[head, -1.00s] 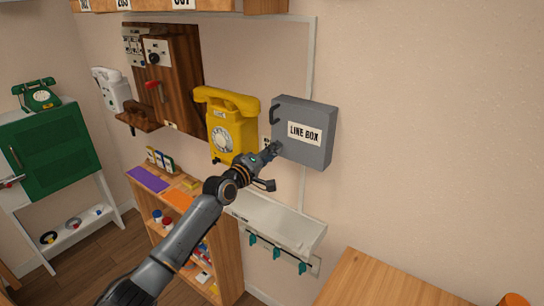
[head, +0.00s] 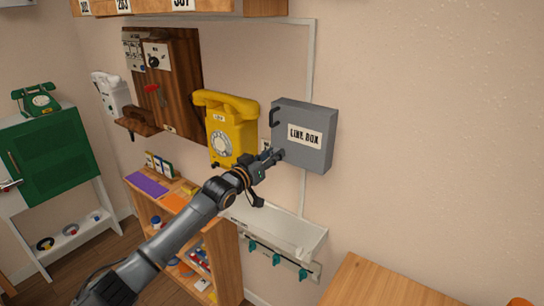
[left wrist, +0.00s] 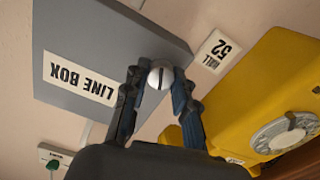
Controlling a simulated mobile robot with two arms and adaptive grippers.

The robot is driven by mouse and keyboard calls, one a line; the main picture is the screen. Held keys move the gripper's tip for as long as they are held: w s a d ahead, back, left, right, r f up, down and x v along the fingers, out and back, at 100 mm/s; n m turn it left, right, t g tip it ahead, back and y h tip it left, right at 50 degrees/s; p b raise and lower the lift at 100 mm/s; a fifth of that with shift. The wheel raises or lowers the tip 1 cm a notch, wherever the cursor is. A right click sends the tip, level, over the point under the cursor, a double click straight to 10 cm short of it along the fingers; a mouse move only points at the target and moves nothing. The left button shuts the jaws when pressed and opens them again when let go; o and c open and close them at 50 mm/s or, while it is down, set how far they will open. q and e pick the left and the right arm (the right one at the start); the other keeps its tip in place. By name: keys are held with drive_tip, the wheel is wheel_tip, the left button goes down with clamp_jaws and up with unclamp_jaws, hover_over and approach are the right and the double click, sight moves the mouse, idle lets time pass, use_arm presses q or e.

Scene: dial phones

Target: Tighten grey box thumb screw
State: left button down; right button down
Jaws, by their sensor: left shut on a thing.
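The grey box (head: 310,115), labelled LINE BOX, is fixed to the wall with its door shut and a dark handle at its upper left. Its thumb screw (left wrist: 160,77) is a round, slotted, silver-white head at the box's edge in the left wrist view. My left gripper (head: 279,155) is at the lower left edge of the box. In the left wrist view its fingers (left wrist: 160,84) are closed around the screw head, one on each side. In the head view the fingertips hide the screw. My right gripper is not in view.
A yellow dial phone (head: 230,130) hangs close on the left of the box, just above my left arm. A small wall label (left wrist: 219,50) sits between them. A white tray (head: 285,232) with teal hooks is below. The wall to the right is clear.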

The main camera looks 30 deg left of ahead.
use_arm(q)
drive_tip(key=shift+m, duration=2)
drive_tip(key=c, duration=1.1)
unclamp_jaws()
drive_tip(key=shift+o, duration=0.2)
drive_tip(key=s+a, duration=0.1)
drive_tip(key=s, duration=1.1)
drive_tip(key=shift+a, duration=0.3)
drive_tip(key=shift+w, duration=0.1)
